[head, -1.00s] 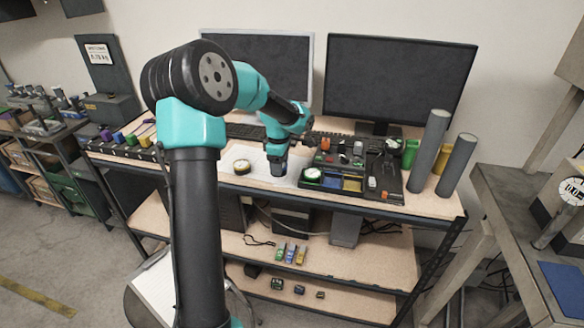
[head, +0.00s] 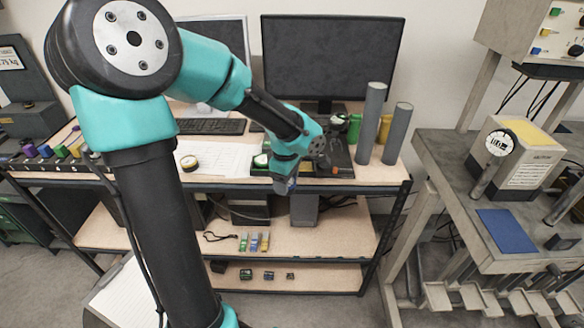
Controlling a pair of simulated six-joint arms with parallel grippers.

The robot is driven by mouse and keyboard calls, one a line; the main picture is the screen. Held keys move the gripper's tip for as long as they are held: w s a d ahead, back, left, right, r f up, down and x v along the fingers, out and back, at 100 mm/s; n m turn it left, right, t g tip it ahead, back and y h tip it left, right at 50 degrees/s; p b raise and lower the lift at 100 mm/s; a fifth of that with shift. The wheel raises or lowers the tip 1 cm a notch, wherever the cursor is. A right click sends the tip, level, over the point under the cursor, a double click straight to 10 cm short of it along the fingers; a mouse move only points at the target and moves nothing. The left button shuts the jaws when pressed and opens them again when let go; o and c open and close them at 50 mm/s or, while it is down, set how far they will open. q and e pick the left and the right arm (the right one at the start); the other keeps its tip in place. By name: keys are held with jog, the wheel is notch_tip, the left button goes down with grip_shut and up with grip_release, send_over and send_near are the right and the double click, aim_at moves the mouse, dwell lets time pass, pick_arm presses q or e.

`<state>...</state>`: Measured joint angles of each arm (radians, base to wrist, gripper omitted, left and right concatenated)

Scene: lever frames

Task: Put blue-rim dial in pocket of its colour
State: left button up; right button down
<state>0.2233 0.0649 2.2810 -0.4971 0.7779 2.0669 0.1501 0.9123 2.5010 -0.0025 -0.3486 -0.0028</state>
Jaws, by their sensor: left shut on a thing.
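My left gripper (head: 286,186) is in front of the dark tray (head: 335,172), at the desk's front edge. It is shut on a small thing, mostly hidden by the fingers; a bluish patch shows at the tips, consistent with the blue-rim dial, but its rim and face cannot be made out. A dial with a green rim (head: 261,160) sits in the tray's left front pocket. A dial with a yellowish rim (head: 189,162) lies on the white paper left of the tray. My arm hides the blue and yellow pockets. My right gripper is not in view.
Two grey cylinders (head: 370,125) stand right of the tray. A keyboard (head: 212,127) and monitors (head: 332,58) are behind. A separate bench with a scale (head: 512,155) and blue mat (head: 507,230) stands at the right. Small coloured items lie on the shelves below.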

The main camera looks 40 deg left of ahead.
pick_arm(q)
jog(key=w+a, duration=0.3)
jog(key=w+a+f, duration=0.1)
jog(key=w+a, duration=0.2)
jog(key=a, duration=0.1)
jog(key=w+a, duration=0.4)
jog(key=shift+a+f, duration=0.2)
jog(key=shift+a, duration=0.05)
jog(key=shift+w+a, duration=0.35)
jog(key=shift+f, duration=1.8)
jog(key=shift+f, duration=0.15)
jog(key=o, duration=1.1)
jog(key=shift+c, duration=0.2)
